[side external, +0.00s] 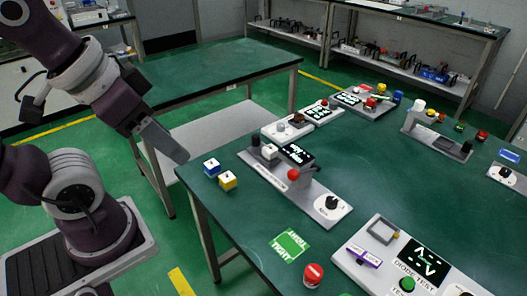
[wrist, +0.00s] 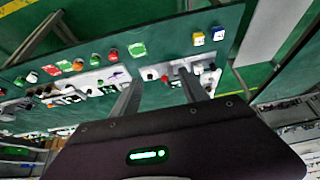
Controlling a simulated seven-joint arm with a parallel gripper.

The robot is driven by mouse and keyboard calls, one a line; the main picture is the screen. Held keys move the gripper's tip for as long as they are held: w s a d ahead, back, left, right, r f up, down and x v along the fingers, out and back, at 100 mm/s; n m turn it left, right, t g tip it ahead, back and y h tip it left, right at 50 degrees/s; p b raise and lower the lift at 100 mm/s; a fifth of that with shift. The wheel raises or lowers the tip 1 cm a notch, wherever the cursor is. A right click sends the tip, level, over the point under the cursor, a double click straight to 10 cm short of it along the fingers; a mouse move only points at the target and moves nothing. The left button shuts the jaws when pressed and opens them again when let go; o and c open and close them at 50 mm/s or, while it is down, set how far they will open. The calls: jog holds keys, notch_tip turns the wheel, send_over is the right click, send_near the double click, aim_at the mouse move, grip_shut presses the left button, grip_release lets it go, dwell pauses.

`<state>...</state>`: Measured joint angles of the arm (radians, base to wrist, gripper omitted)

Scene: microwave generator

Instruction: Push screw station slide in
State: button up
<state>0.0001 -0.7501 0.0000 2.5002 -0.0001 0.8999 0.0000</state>
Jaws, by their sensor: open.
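A long grey station (side external: 320,203) lies near the left edge of the green table, with a white block, a dark display (side external: 297,154), a red ball knob (side external: 293,174) and a black dial (side external: 332,203). Its label is too small to read, so I cannot tell for certain that it is the screw station, nor which part is its slide. It seems to show in the wrist view, between and beyond the fingers. My gripper (side external: 180,155) is in the air left of this station, apart from it. In the wrist view my gripper (wrist: 158,77) has its two fingers spread with nothing between them.
A blue block (side external: 211,167) and a yellow block (side external: 227,181) stand at the table's left edge, near my gripper. A green card (side external: 290,243), a red button (side external: 313,274) and a panel with a display (side external: 424,262) are in front. Other stations stand behind and right.

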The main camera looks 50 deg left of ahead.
dwell(0.4)
jog(key=shift+w, duration=0.15)
jog(key=shift+c, duration=0.4)
jog(key=n+g+y, duration=0.1)
jog(key=n, duration=0.2)
send_over(255, 136)
jog(key=s, duration=0.2)
notch_tip(255, 136, down, 24)
jog(key=r, duration=0.1)
jog(key=x, duration=0.6)
jog(key=shift+s+d+f, duration=0.1)
jog(key=shift+d+f, duration=0.05)
jog(key=shift+f, duration=0.5)
